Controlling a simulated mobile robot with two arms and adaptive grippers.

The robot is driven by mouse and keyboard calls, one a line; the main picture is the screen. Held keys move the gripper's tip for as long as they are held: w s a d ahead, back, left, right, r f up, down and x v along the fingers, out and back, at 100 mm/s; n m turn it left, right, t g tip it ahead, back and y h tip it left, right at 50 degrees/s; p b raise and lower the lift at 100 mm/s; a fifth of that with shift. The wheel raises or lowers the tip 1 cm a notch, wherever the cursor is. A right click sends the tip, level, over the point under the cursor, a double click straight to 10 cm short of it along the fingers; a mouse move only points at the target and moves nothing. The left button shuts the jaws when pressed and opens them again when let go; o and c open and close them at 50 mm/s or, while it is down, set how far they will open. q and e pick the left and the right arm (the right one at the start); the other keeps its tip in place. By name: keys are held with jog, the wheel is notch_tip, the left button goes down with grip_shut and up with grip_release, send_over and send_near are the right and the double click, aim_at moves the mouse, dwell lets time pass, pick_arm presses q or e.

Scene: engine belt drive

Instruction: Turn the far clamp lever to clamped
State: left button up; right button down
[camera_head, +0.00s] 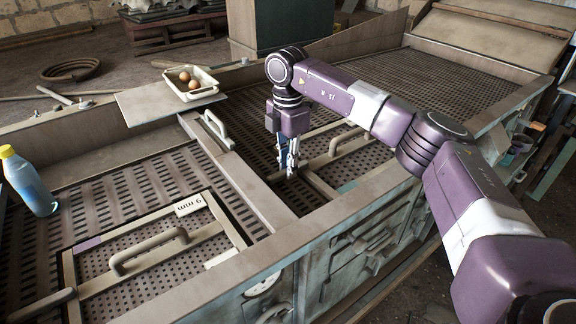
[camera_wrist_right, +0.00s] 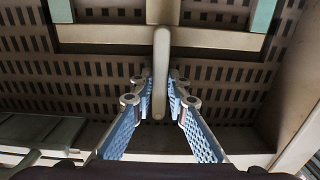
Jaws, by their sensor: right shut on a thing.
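My right gripper (camera_head: 290,164) reaches down over the middle of the perforated drive bed. In the right wrist view its two blue padded fingers (camera_wrist_right: 160,104) are closed on a pale beige lever (camera_wrist_right: 162,60), one on each side. The lever runs from a crossbar down between the fingers. In the head view my gripper mostly hides this lever, so its exact angle there cannot be told. My left gripper is not in view.
A frame with a grey handle (camera_head: 150,246) and a "9 mm" label (camera_head: 190,205) lies at the near left. Another handle (camera_head: 217,128) stands on the beam. The perforated bed (camera_head: 440,80) at the far right is clear.

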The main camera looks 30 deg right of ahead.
jog(key=shift+w+r, duration=0.1)
jog(key=shift+r, duration=0.05)
jog(key=c, duration=1.9)
grip_release()
notch_tip(320, 180, up, 12)
jog(key=shift+f, duration=0.1)
